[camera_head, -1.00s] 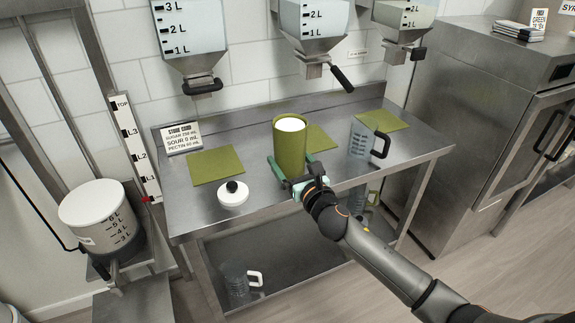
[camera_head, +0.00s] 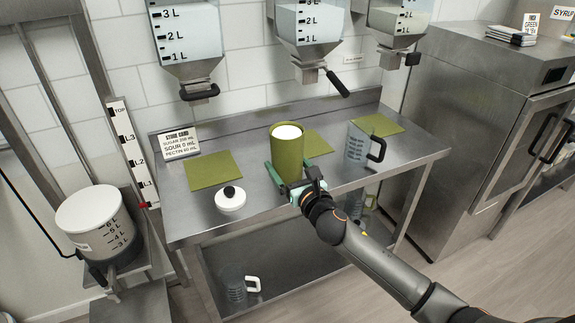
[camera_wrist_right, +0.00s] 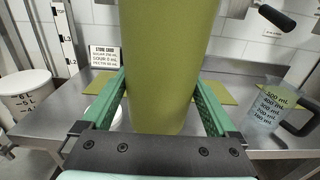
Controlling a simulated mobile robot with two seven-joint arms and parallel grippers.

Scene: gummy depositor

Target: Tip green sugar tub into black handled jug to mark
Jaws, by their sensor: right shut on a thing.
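The green sugar tub (camera_head: 287,156) is upright and open, with white sugar showing at its top. My right gripper (camera_head: 291,181) is shut around it, with a green finger on each side; the wrist view also shows the tub (camera_wrist_right: 170,70) between the fingers (camera_wrist_right: 165,108). I cannot tell whether its base touches the table. The clear jug with a black handle (camera_head: 358,143) stands upright to the right of the tub; the wrist view shows its mL marks (camera_wrist_right: 268,108). The jug looks empty. My left gripper is not in view.
The steel table (camera_head: 185,217) carries green mats (camera_head: 214,170), a white lid with a black knob (camera_head: 230,198) and a card (camera_head: 178,141). Hoppers with levers (camera_head: 310,30) hang above the back edge. A jug with a white handle (camera_head: 236,287) stands on the lower shelf.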

